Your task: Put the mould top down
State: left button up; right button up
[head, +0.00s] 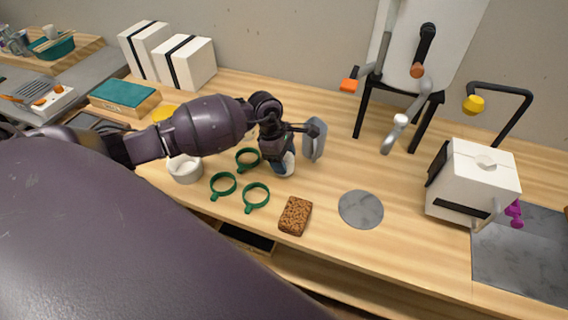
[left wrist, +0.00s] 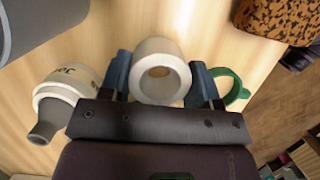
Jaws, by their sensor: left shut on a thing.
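The mould top (left wrist: 160,48) shows in the left wrist view as a thick white round piece with a hole through its middle. My left gripper (head: 285,155) is shut on it, with a blue finger on each side. In the head view my gripper and wrist hide most of the piece. I cannot tell whether the piece touches the wood. A white strapped mould block (head: 470,185) stands at the right of the worktop. My right gripper is not in view.
Green rings (head: 256,197), a brown sponge (head: 295,216) and a white bowl (head: 186,171) lie near the gripper. A grey upright thing (head: 315,139) is just right of it. Bare wood surrounds the grey disc (head: 361,209).

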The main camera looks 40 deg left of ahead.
pick_arm(q)
notch_tip(320, 180, down, 2)
jog(key=shift+f, duration=0.1)
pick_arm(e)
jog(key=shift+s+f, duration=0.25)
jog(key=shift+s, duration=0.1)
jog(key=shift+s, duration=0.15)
pick_arm(q)
jog(key=shift+f, duration=0.1)
jog(key=o, duration=0.9)
jog(key=shift+o, duration=0.2)
jog(key=shift+a+r, duration=0.1)
jog(key=shift+r, duration=0.4)
jog(key=v, duration=1.1)
jog(key=shift+r, duration=0.15)
